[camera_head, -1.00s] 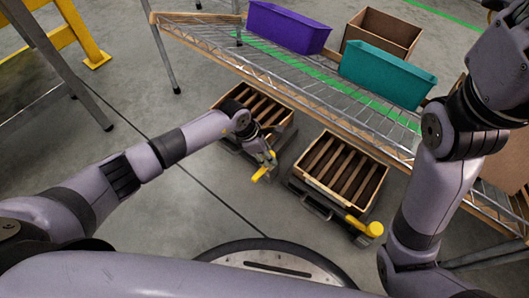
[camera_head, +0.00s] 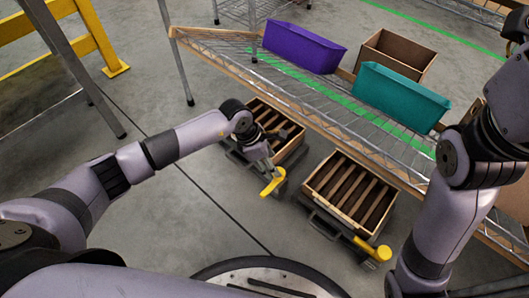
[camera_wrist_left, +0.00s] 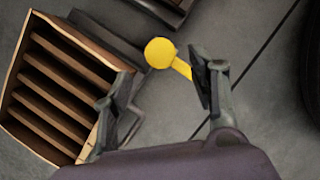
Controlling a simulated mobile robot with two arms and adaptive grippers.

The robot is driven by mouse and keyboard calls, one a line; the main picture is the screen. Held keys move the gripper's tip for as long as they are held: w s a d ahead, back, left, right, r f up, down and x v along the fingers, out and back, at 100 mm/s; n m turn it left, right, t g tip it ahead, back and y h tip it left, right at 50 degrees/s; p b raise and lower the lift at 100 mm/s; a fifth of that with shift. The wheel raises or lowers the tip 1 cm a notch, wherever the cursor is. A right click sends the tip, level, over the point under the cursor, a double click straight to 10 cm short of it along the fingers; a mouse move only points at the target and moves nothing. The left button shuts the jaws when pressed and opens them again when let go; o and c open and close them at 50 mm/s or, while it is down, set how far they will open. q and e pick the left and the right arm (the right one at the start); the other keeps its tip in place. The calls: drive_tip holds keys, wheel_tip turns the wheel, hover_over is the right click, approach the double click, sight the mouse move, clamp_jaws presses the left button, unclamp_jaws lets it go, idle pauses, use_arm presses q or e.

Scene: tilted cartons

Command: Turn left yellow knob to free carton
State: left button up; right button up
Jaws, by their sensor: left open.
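The left yellow knob (camera_head: 272,182) is on the front of a dark base below the left carton. It also shows in the left wrist view (camera_wrist_left: 160,53), with its yellow arm reaching toward one fingertip. The left carton (camera_head: 290,142), a slatted wooden-looking box, sits tilted on that base under the rack; its slats show in the left wrist view (camera_wrist_left: 30,72). My left gripper (camera_wrist_left: 160,98) is open and empty, its fingers apart on either side below the knob. In the head view the left gripper (camera_head: 262,163) is just above the knob; contact cannot be told. My right gripper is out of view.
A second slatted carton (camera_head: 318,182) with its own yellow knob (camera_head: 381,253) stands to the right. A wire rack (camera_head: 300,92) above holds a purple bin (camera_head: 302,48), a teal bin (camera_head: 400,95) and a brown box (camera_head: 397,57). Floor is free at left.

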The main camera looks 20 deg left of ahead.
use_arm(q)
drive_tip(key=v, duration=0.6)
idle(0.3)
